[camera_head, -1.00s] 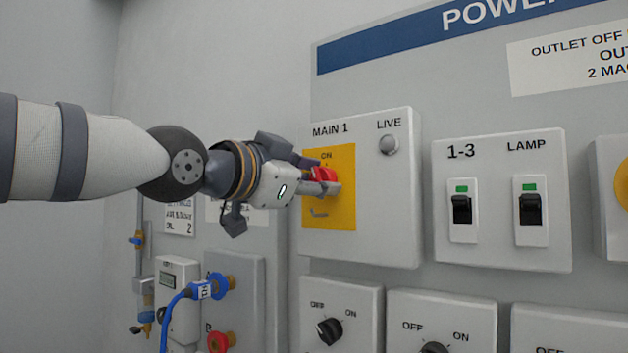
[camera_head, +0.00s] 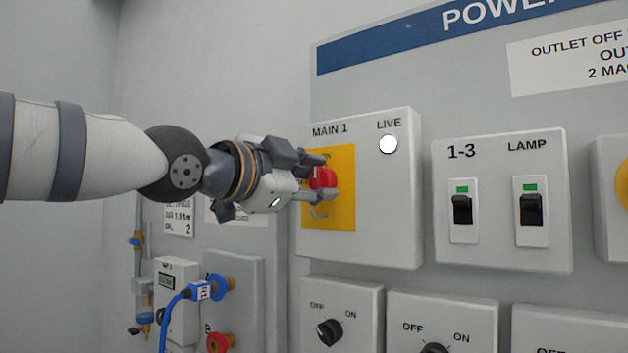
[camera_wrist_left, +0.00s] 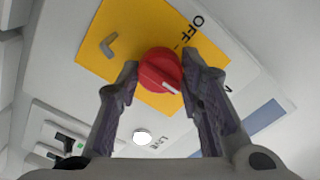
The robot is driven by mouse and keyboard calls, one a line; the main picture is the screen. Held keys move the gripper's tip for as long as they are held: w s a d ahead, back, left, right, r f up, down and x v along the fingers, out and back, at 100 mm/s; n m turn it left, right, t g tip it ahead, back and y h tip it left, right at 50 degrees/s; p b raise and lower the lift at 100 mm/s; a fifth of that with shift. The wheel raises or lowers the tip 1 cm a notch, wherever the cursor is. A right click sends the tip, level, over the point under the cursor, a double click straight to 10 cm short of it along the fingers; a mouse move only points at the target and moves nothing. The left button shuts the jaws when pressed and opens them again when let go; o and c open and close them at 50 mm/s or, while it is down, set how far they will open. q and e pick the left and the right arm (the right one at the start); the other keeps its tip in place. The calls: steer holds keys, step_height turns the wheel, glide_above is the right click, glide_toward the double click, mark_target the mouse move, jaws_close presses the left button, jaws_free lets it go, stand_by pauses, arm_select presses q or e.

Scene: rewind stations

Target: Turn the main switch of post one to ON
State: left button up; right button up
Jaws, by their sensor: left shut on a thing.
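The main switch of post one is a red knob (camera_head: 325,177) on a yellow plate (camera_head: 343,215), on the grey box marked MAIN 1 (camera_head: 388,210). My left gripper (camera_head: 323,180) is shut on the red knob, with a finger on each side. The left wrist view shows the knob (camera_wrist_left: 161,71) between the two fingers (camera_wrist_left: 160,66), with a white mark on its near edge. ON is printed above the knob and is partly covered by my gripper. The round LIVE lamp (camera_head: 388,144) glows white; it also shows in the left wrist view (camera_wrist_left: 142,137). My right gripper is out of view.
A box marked 1-3 and LAMP (camera_head: 502,247) with two black toggles stands to the right. OFF/ON rotary switches (camera_head: 329,332) sit below. The wall at upper left is bare.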

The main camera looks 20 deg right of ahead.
arm_select(q)
steer(key=o, duration=1.2)
steer(key=shift+c, duration=0.2)
steer(key=v, duration=1.2)
steer(key=shift+s, duration=0.1)
